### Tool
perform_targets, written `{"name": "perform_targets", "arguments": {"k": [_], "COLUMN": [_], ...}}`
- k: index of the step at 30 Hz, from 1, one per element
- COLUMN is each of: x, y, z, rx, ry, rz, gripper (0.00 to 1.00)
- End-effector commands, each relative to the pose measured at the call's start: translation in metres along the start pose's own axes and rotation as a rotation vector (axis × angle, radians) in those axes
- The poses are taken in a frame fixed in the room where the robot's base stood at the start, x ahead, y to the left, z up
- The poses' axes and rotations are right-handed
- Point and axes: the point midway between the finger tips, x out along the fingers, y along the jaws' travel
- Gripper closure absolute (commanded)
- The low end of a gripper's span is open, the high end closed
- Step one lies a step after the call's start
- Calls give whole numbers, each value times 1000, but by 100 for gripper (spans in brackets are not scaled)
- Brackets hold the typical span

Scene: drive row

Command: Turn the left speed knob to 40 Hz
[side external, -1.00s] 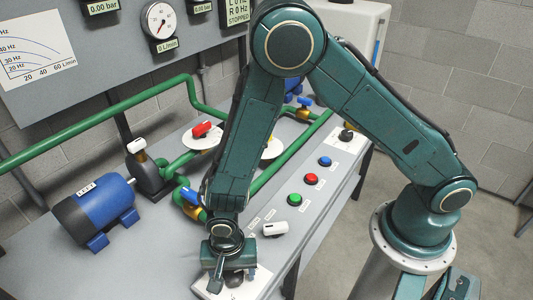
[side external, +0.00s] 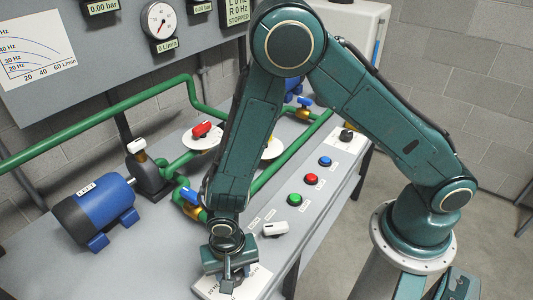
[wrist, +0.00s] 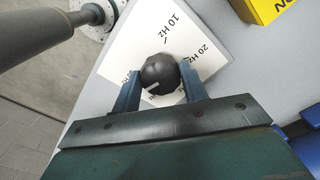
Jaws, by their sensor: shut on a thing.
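The left speed knob (wrist: 160,72) is dark and round and sits on a white dial plate (wrist: 125,50) with 10 Hz and 20 Hz labels showing in the wrist view. My gripper (wrist: 160,86) is shut on the knob, one finger on each side. A short light mark shows on the knob's near edge, towards my gripper's palm; the label it faces is hidden. In the side view my gripper (side external: 228,280) is low over the plate (side external: 258,278) at the bench's front end, and mostly hides the knob.
The right knob (side external: 346,135) is farther along. A blue motor (side external: 95,210) and green pipes stand left.

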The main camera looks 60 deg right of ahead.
Motion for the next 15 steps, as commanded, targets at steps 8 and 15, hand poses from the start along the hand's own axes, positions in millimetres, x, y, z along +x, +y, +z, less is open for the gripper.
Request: {"name": "perform_targets", "arguments": {"k": [8,15], "x": [0,0], "y": [0,1], "z": [0,-1], "rx": [-249,-474], "ry": [1,1], "rz": [-1,-1], "gripper": [80,80]}}
